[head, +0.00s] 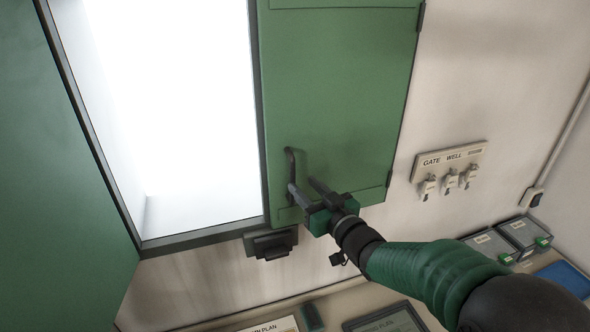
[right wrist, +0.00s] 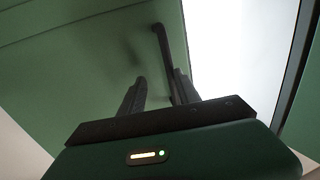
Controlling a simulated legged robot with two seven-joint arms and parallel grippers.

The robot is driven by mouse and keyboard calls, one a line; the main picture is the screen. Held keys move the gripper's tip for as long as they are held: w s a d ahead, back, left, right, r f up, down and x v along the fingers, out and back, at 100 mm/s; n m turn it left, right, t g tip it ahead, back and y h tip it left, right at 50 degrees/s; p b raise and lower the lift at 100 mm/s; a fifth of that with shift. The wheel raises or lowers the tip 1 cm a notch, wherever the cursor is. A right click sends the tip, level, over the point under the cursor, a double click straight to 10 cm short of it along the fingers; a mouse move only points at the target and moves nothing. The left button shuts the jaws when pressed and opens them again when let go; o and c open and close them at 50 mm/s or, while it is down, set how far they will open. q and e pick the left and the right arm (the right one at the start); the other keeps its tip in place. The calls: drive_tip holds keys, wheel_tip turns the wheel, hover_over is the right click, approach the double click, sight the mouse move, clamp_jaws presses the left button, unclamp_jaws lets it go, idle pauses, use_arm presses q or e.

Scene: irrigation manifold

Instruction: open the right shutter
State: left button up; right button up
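The right shutter (head: 345,85) is a green panel right of the bright window opening, hinged along its right edge. It looks shut, lying flat in line with the wall. Its dark bar handle (head: 289,164) is near the lower left corner; the handle also shows in the right wrist view (right wrist: 163,45). My right gripper (head: 307,188) is at the handle's lower end with its fingers apart. In the right wrist view, the handle runs down between the fingertips (right wrist: 160,88), closer to the right finger. Contact cannot be told. My left gripper is out of view.
The left shutter (head: 50,200) stands swung open at the left. A dark latch block (head: 270,244) sits under the window frame. A key rack (head: 450,160) labelled GATE and WELL hangs at the right.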

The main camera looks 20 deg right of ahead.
sight(294, 181)
drive_tip(key=w+a, duration=0.1)
drive_tip(key=a, duration=0.1)
drive_tip(key=w+a+r+p, duration=0.1)
drive_tip(key=w, duration=0.1)
drive_tip(key=shift+w+a, duration=0.25)
drive_tip(key=shift+a, duration=0.3)
drive_tip(key=shift+c, duration=1.3)
drive_tip(key=shift+s, duration=0.1)
drive_tip(key=shift+c, duration=1.1)
drive_tip(key=shift+d+f, duration=0.15)
drive_tip(key=shift+d, duration=1)
clamp_jaws()
drive_tip(key=shift+s+a, duration=0.1)
drive_tip(key=shift+a, duration=0.55)
drive_tip(key=shift+d, duration=0.45)
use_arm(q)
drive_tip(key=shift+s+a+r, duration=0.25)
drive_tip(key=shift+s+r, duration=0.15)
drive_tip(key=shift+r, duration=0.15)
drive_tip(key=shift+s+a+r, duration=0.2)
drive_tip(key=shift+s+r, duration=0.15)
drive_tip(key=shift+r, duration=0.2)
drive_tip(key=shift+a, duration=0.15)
use_arm(e)
drive_tip(key=shift+a, duration=0.25)
drive_tip(key=shift+d, duration=0.1)
